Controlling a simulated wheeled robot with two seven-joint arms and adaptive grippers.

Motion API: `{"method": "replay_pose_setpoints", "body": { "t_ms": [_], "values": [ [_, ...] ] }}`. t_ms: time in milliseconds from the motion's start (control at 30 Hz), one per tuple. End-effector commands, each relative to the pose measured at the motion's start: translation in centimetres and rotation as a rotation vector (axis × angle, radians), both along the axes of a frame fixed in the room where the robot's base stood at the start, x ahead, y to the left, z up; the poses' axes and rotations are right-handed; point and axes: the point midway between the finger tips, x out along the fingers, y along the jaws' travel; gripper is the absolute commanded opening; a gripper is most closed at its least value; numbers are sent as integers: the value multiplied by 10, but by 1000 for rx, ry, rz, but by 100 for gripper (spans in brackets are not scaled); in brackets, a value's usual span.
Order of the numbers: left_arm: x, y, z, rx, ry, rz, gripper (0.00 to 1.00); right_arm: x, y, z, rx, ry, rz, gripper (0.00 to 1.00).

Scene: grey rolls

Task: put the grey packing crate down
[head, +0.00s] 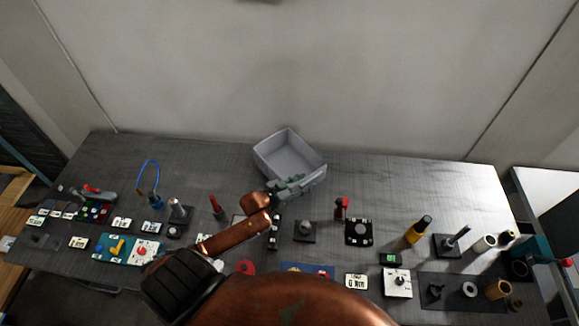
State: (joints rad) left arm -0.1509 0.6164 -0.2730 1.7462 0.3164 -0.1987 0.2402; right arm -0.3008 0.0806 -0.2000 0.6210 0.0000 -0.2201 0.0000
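The grey packing crate (277,148) is an open, empty box at the back middle of the table in the head view. It sits at an angle to the table edges and overlaps the table's back edge in the picture. My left gripper (304,184) is at the crate's near wall, with its fingers closed at the rim. The gripper hides part of that wall. I cannot tell whether the crate's bottom touches the table. My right gripper is not in view.
The dark table (400,185) is bare along its back, left and right of the crate. Several small items stand along the front, including a red-topped piece (341,208), a yellow-and-black tool (417,230) and a blue wire loop (148,175). A wall rises behind.

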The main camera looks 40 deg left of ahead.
Motion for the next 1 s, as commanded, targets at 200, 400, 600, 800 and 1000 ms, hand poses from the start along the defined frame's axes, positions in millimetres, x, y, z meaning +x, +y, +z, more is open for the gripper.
{"method": "replay_pose_setpoints", "body": {
  "t_ms": [200, 400, 600, 800, 1000],
  "values": [
    [32, -2, -8, -1, -2, -1, 36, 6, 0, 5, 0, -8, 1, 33],
    [44, -5, -13, -1, -1, -1, 36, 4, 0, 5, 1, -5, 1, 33],
    [44, -5, -13, -1, -1, -1, 36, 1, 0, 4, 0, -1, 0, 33],
    [44, -5, -13, -1, -1, -1, 22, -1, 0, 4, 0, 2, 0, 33],
    [44, -5, -13, -1, -1, -1, 8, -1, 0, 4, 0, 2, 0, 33]
  ]
}}
